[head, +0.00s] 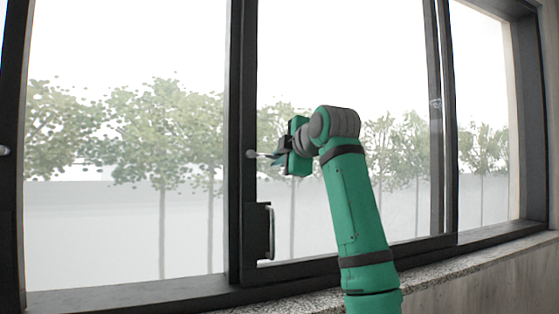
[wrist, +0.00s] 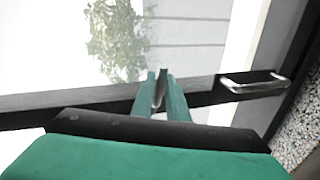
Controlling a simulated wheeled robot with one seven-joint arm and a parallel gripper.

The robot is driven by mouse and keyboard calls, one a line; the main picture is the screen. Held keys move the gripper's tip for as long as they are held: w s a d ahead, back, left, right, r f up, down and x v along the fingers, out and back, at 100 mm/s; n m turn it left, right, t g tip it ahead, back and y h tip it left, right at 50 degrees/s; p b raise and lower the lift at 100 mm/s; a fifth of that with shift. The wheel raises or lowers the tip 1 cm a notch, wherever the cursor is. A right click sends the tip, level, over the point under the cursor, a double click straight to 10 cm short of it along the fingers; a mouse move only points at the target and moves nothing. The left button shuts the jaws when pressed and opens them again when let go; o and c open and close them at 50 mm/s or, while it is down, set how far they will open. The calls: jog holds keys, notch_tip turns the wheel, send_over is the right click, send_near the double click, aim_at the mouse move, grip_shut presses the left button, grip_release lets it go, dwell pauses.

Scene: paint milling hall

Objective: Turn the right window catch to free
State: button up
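The right window catch (head: 252,154) sits on the dark upright of the sliding sash, left of my gripper in the head view. Its thin silver lever points right, about level, to my fingertips. My gripper (head: 275,157) reaches it from the right. In the wrist view my two green fingers (wrist: 158,78) stand close together with the silver catch lever (wrist: 158,92) between them, and they look closed on it. The fingers partly hide the lever. A second catch (head: 4,151) shows at the left edge of the head view.
The glass lies close behind my gripper. A speckled stone sill (head: 430,265) runs below the window. Trees and a pale wall are outside.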

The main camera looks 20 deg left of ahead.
jog(key=shift+o, duration=1.3)
jog(key=shift+s+r, duration=0.15)
jog(key=shift+s, duration=0.05)
jog(key=shift+w, duration=0.15)
jog(key=shift+d, duration=0.2)
jog(key=v, duration=1)
jog(key=shift+s, duration=0.35)
